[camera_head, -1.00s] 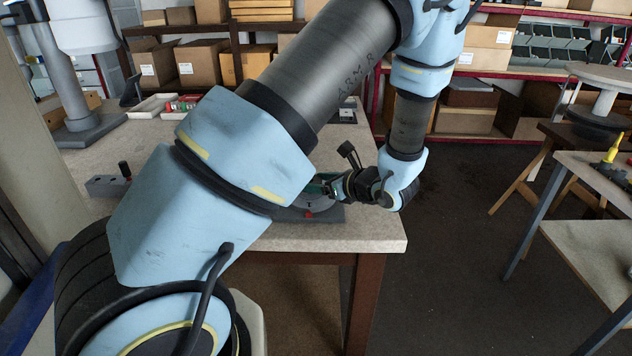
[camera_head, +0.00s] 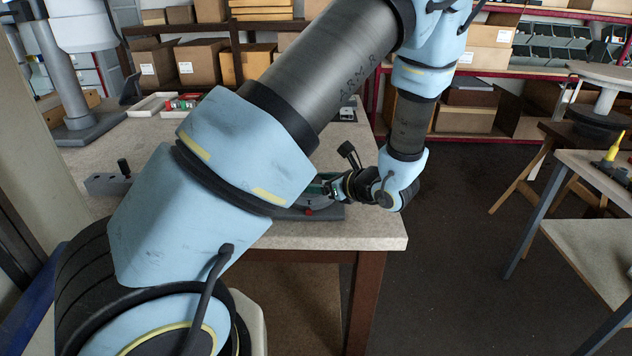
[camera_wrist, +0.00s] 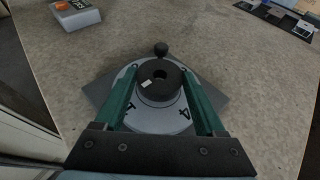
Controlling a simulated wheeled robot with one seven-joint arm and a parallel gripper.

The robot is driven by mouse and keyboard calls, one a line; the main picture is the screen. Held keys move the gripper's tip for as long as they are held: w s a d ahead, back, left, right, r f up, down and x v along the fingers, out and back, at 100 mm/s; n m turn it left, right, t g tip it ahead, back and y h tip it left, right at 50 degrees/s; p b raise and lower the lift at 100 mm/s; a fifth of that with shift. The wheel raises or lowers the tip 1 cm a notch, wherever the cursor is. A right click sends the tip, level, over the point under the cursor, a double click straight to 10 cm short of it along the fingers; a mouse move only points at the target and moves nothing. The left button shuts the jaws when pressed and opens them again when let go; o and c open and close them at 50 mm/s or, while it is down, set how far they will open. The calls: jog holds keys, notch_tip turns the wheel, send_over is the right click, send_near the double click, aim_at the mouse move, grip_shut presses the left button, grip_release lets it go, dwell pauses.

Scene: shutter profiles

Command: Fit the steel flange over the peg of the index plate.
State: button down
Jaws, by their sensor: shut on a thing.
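The flange is over the middle of the index plate (camera_wrist: 150,124), a pale grey numbered dial on a darker base. I cannot tell whether the flange rests on the dial or hangs just above it. The peg is hidden. In the head view my gripper (camera_head: 325,186) is at the index plate (camera_head: 325,211), which my arm partly covers.
A grey block with a black knob (camera_head: 106,184) lies at the left of the table (camera_head: 360,237). Trays with small parts (camera_head: 176,104) are further back. The table around the plate is mostly clear.

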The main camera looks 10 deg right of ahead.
jog(key=shift+f+b, duration=0.5)
jog(key=shift+f, duration=0.15)
grip_release()
jog(key=b+v, duration=0.2)
jog(key=v, duration=0.8)
jog(key=shift+s+d+r, duration=0.1)
jog(key=shift+s, duration=0.05)
jog(key=shift+a+n, duration=0.3)
jog(key=a+n+g, duration=0.2)
jog(key=a, duration=0.1)
jog(key=a+n+g, duration=0.2)
jog(key=a, duration=0.1)
jog(key=s+a+n+g+y, duration=0.1)
jog(key=a+n, duration=0.1)
jog(key=a, duration=0.1)
jog(key=shift+a+f+g, duration=0.25)
jog(key=shift+f+g, duration=0.1)
jog(key=shift+g, duration=0.05)
jog(key=s+a+r+n+g+h, duration=0.1)
jog(key=a+n+h, duration=0.3)
jog(key=n, duration=0.6)
jog(key=s+a+r+n+g+h, duration=0.1)
jog(key=a+n+h, duration=0.3)
jog(key=a+n, duration=0.5)
jog(key=s+n+g, duration=0.1)
jog(key=n, duration=0.1)
jog(key=shift+r+n+g+h, duration=0.25)
jog(key=shift+n+g+h, duration=0.05)
jog(key=shift+g+h, duration=0.1)
